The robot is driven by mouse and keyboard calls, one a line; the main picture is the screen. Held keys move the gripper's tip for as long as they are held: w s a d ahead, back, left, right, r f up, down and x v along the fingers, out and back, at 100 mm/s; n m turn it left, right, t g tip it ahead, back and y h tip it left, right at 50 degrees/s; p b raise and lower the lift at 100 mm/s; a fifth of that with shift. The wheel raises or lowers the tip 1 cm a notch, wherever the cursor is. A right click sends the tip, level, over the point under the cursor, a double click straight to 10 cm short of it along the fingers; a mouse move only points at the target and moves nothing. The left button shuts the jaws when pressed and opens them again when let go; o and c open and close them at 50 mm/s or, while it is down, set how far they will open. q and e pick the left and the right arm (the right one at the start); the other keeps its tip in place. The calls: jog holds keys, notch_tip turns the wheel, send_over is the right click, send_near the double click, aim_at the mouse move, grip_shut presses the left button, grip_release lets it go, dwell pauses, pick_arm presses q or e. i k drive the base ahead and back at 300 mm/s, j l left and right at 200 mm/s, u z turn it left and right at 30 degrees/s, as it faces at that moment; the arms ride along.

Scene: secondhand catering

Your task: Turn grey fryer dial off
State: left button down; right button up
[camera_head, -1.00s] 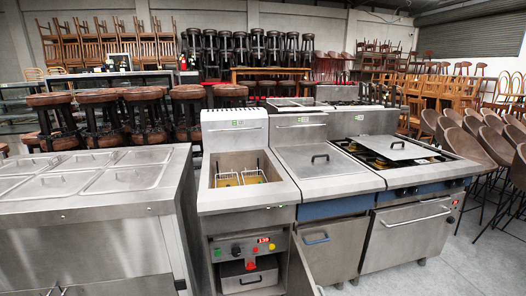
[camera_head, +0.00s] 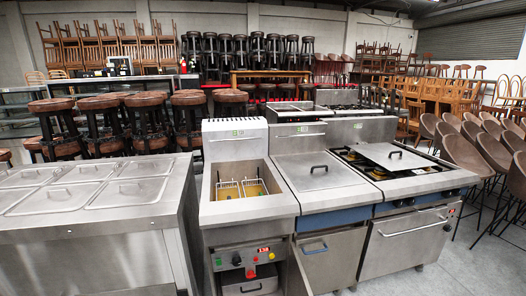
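The fryer (camera_head: 222,215) stands in the middle of the camera_head view, a steel unit with two wire baskets (camera_head: 240,188) in its open well. Its control panel (camera_head: 244,258) is low on the front. The panel carries a dark dial (camera_head: 237,259), a red knob (camera_head: 250,272), a small red display (camera_head: 264,250) and small green buttons or lights at the left. I cannot tell for sure which dial is grey, nor read its setting. Neither of my grippers is in view.
A steel counter with lidded pans (camera_head: 85,237) stands close on the left. A lidded unit (camera_head: 318,188) and a range (camera_head: 415,185) adjoin the fryer on the right. A cabinet door (camera_head: 300,270) sticks out beside the fryer panel. Grey floor is free at the lower right.

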aim_at(237, 261)
jog(key=i+l+u, duration=0.15)
jog(key=l+u, duration=0.3)
jog(key=l, duration=0.8)
jog(key=l+u, duration=0.45)
jog(key=l, duration=0.8)
jog(key=k, duration=0.05)
